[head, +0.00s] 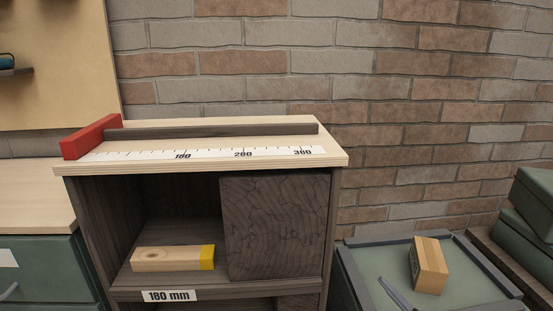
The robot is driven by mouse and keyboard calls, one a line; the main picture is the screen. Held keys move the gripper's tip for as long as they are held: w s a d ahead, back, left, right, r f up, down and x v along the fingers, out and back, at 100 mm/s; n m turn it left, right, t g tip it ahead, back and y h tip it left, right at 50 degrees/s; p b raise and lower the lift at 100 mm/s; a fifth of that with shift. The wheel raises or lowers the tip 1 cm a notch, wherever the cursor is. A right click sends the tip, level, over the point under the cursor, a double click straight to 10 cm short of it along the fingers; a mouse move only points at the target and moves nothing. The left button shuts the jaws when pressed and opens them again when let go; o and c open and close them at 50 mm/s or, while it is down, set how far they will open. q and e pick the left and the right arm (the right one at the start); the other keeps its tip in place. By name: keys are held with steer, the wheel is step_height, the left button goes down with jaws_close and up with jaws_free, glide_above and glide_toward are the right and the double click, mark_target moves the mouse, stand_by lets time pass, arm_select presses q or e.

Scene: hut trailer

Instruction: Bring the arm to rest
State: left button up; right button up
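Neither of my arms nor grippers shows in the head view. A wooden block with a yellow end (172,258) lies on the shelf of a dark wooden cabinet (326,215), above a "180 mm" label (169,296). A red stop block (90,137) stands at the scale's left end, and a dark fence strip (215,131) runs along behind the scale.
A dark panel (274,227) covers the cabinet's right half. At right, a green-floored tray (390,262) holds a small wooden block (429,265) and a grey strip-like object (395,294). Green boxes (535,205) stand at the far right. A green drawer unit (45,270) stands left. A brick wall (400,100) closes the back.

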steer(key=s+f+m+g+h, duration=0.3)
steer(key=s+f+m, duration=0.15)
steer(key=f, duration=0.35)
steer(key=s+f+m+g+h, duration=0.2)
steer(key=s+f+m+g, duration=0.15)
steer(key=f+m, duration=0.3)
arm_select(q)
steer(key=s+a+r+y+p, duration=0.1)
steer(key=a+r+p, duration=0.2)
steer(key=r+p, duration=0.8)
steer(key=p, duration=0.5)
steer(key=shift+s+a+r+p, duration=0.25)
steer(key=shift+s+r+p, duration=0.05)
steer(key=shift+s+r, duration=0.1)
arm_select(e)
step_height(320, 180, up, 11)
steer(key=s+d+h, duration=0.1)
steer(key=s+d, duration=0.1)
steer(key=s, duration=0.1)
steer(key=shift+d+f+n, duration=0.15)
steer(key=shift+d+n, duration=0.1)
steer(key=shift+n, duration=0.15)
